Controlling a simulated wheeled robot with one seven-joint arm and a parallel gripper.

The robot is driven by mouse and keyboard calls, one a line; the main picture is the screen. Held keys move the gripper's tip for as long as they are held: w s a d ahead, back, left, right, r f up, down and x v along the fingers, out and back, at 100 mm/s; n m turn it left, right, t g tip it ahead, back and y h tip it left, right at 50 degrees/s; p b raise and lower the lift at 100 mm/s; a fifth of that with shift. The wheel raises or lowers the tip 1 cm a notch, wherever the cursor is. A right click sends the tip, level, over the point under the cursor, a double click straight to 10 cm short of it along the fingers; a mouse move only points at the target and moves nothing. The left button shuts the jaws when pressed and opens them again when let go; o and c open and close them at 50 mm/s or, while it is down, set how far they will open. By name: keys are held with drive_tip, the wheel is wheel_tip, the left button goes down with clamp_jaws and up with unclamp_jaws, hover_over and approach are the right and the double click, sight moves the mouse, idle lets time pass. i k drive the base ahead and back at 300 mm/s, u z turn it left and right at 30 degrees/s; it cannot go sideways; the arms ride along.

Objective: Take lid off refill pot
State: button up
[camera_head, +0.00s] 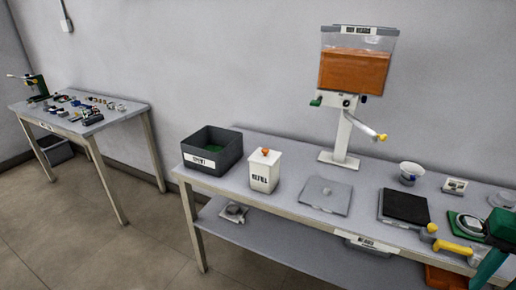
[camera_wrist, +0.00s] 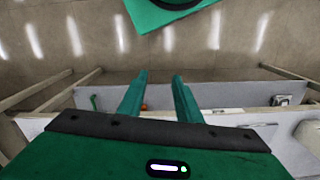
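The refill pot (camera_head: 264,175) is a white, square-sided pot with a dark label, standing upright near the left end of the long table in the head view. In the head view, green parts of mine show at the lower right edge, far from the pot.
A dark open bin (camera_head: 212,150) stands just left of the pot. A grey flat plate (camera_head: 325,195) lies to its right. Behind stands a dispenser with an orange-filled hopper (camera_head: 356,70). A black pad (camera_head: 405,207) and a white funnel-like cup (camera_head: 411,170) are further right. A second table (camera_head: 75,120) is far left.

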sight(266, 156)
drive_tip(key=z, duration=0.05)
drive_tip(key=i, duration=0.9)
